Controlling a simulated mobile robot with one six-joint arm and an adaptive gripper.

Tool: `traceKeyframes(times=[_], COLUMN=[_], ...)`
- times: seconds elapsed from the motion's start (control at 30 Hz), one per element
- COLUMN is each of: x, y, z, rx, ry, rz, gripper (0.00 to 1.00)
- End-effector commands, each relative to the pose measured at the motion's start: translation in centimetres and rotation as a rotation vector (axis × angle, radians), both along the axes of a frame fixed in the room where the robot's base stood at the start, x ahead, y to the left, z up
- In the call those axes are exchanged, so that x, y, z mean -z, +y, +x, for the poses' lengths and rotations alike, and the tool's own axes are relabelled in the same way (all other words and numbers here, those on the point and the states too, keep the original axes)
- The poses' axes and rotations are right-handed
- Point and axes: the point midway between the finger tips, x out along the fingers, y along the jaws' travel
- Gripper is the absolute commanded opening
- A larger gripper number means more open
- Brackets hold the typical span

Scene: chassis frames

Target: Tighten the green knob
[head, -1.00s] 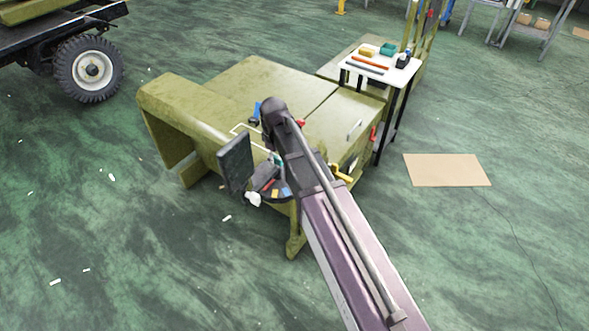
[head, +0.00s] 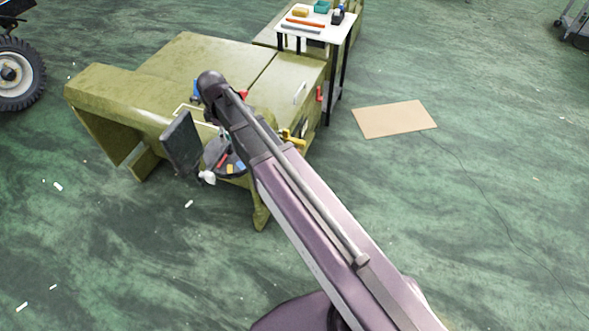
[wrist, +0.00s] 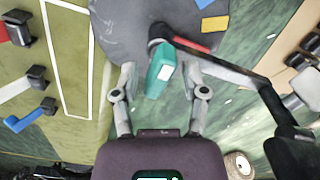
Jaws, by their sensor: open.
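The green knob (wrist: 161,66) is a teal, block-like handle in the wrist view, beside a dark round hub at the edge of a dark grey disc (wrist: 120,30). My gripper (wrist: 158,78) is open, with one finger to the left of the knob and one to the right. Gaps show on both sides, and I cannot tell the depth between fingertips and knob. In the head view my arm hides most of this spot; the disc (head: 239,169) shows beside the arm, on the olive chassis (head: 200,60).
The disc carries red (wrist: 192,44) and yellow (wrist: 215,24) marks. A blue-handled lever (wrist: 28,117) stands at the left. In the head view, a dark upright panel (head: 181,142) is left of the disc; a white tool table (head: 320,22) stands behind.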

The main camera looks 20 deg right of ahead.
Motion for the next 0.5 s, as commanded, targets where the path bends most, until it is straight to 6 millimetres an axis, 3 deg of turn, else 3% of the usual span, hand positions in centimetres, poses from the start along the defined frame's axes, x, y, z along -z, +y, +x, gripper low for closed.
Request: traceKeyframes(times=[0.5], x=[0.00], y=[0.00], z=[0.00], rx=[-0.352], ry=[0.000], rz=[0.000], gripper=[0.57])
